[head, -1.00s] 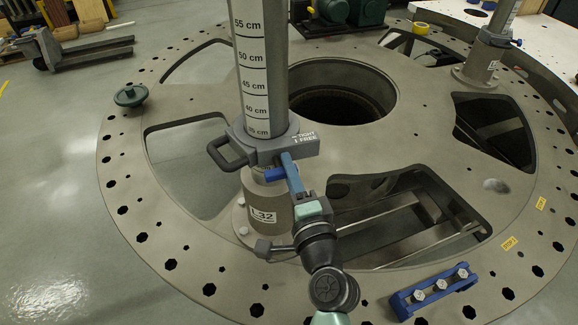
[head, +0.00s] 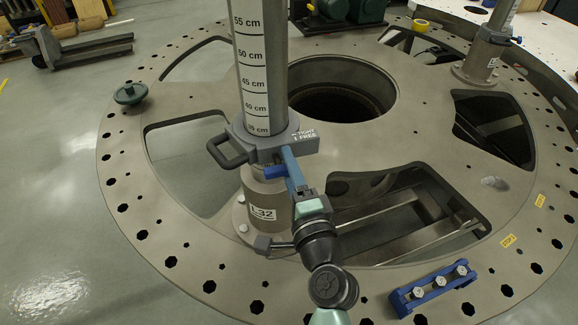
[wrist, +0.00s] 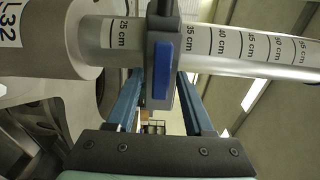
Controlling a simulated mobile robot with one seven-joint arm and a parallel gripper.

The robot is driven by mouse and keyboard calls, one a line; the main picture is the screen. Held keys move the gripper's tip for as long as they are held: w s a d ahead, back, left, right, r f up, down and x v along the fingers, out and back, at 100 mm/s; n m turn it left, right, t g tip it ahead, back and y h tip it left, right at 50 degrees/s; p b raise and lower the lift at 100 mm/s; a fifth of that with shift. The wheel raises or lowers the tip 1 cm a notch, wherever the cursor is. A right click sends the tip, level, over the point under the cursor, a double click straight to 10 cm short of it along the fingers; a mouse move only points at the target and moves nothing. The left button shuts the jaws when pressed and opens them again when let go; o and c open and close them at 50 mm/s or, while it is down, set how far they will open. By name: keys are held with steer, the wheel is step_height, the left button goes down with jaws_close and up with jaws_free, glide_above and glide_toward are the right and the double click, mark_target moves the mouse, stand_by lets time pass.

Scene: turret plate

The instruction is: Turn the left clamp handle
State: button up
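The left clamp (head: 270,148) is a grey collar on the upright post marked with a centimetre scale (head: 254,75). It has a grey loop grip at its left and a label reading TIGHT and FREE at its right. Its blue handle (head: 275,172) sticks out below the collar at the front, and shows end-on as a blue block in the wrist view (wrist: 162,70). My gripper (wrist: 158,85) is open, its two blue fingers reaching up on either side of the handle and its dark mount. I cannot tell whether a finger touches it. In the head view, one finger (head: 291,165) hides part of the collar's front.
The post's base (head: 264,205), labelled L32, stands on a large round plate (head: 190,215) with cut-outs and a central hole. A blue bracket with bolts (head: 435,290) lies at the front right. A second post (head: 485,55) stands at the back right.

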steer(key=b+v, duration=0.4)
steer(key=v, duration=0.9)
steer(key=w+a+r+n+t, duration=0.25)
steer(key=r+n, duration=0.25)
steer(key=r, duration=0.7)
steer(key=w+a+r+n+t, duration=0.1)
steer(key=w+r+n+t, duration=0.15)
steer(key=r+n, duration=0.6)
steer(key=s+r+n+t+h, duration=0.1)
steer(key=s+r+t+h, duration=0.1)
steer(key=r, duration=0.9)
steer(key=s+a+r+n+t+h, duration=0.1)
steer(key=s+r, duration=0.4)
steer(key=r, duration=0.6)
steer(key=shift+s+t+h, duration=0.25)
steer(key=shift+t+h, duration=0.45)
steer(key=shift+t, duration=0.3)
